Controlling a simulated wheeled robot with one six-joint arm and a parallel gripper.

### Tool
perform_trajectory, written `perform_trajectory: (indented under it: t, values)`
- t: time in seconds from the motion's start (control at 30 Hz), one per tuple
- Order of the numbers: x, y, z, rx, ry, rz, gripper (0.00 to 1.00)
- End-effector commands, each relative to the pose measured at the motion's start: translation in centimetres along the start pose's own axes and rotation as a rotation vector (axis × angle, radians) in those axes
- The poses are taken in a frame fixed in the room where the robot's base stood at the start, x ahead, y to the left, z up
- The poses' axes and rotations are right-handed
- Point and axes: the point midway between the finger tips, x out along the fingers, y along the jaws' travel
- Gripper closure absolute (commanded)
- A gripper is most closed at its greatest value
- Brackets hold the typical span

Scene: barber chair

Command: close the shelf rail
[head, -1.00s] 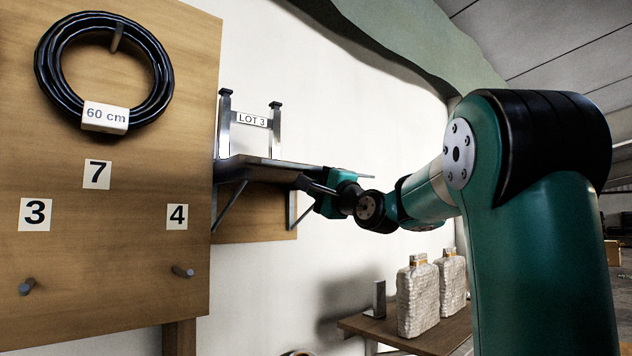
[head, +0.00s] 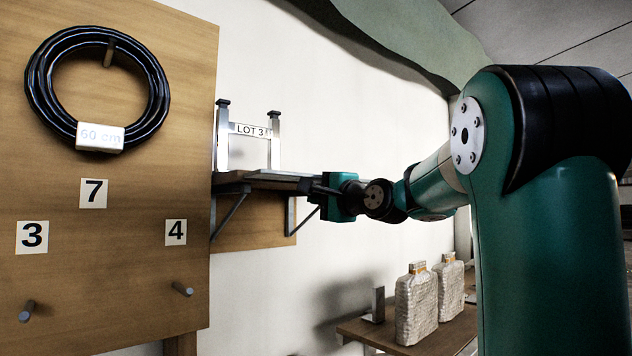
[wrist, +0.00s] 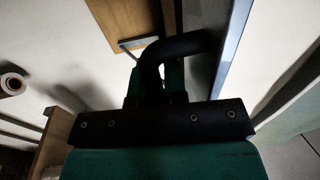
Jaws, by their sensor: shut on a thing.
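The shelf (head: 262,182) sits on a wooden panel, held by angled brackets, in the middle of the head view. Its rail is hard to separate from the shelf edge. Two upright metal posts with a LOT 3 label (head: 250,130) stand at the shelf. My gripper (head: 318,188) is at the shelf's right end, its fingers partly merged with the dark edge. In the wrist view a dark curved handle (wrist: 190,45) arches in front of my gripper (wrist: 162,88), which is shut on it. A long grey bar or panel (wrist: 222,40) runs beside the handle. The exact contact is dark.
A wooden board (head: 130,250) with a coiled black cable (head: 40,85), number labels and pegs stands at the left. Below my arm, two pale wrapped containers (head: 417,305) stand on a low wooden shelf (head: 375,332). White wall shows between.

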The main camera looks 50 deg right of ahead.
Motion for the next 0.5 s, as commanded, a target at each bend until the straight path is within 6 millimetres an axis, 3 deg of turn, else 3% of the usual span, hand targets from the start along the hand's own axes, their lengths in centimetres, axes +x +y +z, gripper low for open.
perform_trajectory:
  t: [0.03, 0.5]
  values:
    - [-0.1, -1.5, 0.0, -0.003, 0.001, 0.042, 1.0]
    - [-0.7, -3.4, 0.0, -0.021, -0.009, 0.489, 1.0]
